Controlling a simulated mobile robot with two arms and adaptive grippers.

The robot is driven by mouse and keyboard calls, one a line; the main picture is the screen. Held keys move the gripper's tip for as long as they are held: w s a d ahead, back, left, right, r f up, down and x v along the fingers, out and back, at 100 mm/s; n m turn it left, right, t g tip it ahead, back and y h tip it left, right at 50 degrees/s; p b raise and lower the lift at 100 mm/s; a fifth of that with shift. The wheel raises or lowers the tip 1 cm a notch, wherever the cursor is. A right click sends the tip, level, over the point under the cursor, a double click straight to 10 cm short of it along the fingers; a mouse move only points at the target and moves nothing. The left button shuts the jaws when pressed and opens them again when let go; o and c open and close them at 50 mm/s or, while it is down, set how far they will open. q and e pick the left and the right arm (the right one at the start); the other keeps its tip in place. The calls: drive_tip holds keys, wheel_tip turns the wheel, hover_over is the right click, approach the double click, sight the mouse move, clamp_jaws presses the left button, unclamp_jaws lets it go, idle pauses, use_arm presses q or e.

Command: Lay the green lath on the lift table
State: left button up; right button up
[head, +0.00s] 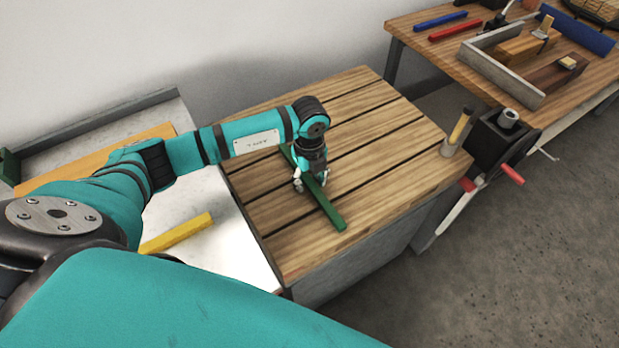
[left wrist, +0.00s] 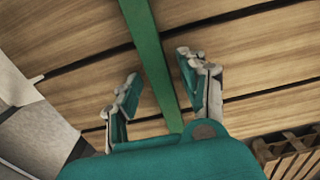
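The green lath (head: 330,212) lies slantwise across the slats of a wood-topped table (head: 395,150) with grey sides, which looks like the lift table. Its near end points toward the table's front edge, and its middle is partly hidden by my gripper. My left gripper (head: 311,186) is right over the lath, pointing down. In the left wrist view the green lath (left wrist: 152,60) runs between the two spread fingers of the gripper (left wrist: 162,92), with a gap on each side. My right gripper is not in view.
A white surface (head: 235,240) on the left holds a yellow bar (head: 178,232) and an orange board (head: 90,160). A workbench (head: 420,50) at the back right holds blue and red bars and a frame. A vise (head: 500,130) with red-ended handles juts out from it.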

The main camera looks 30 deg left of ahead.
sight(310, 182)
use_arm(q)
drive_tip(key=shift+r, duration=0.1)
drive_tip(key=shift+r, duration=0.25)
wheel_tip(310, 182, up, 12)
drive_tip(key=shift+f, duration=0.15)
idle(0.6)
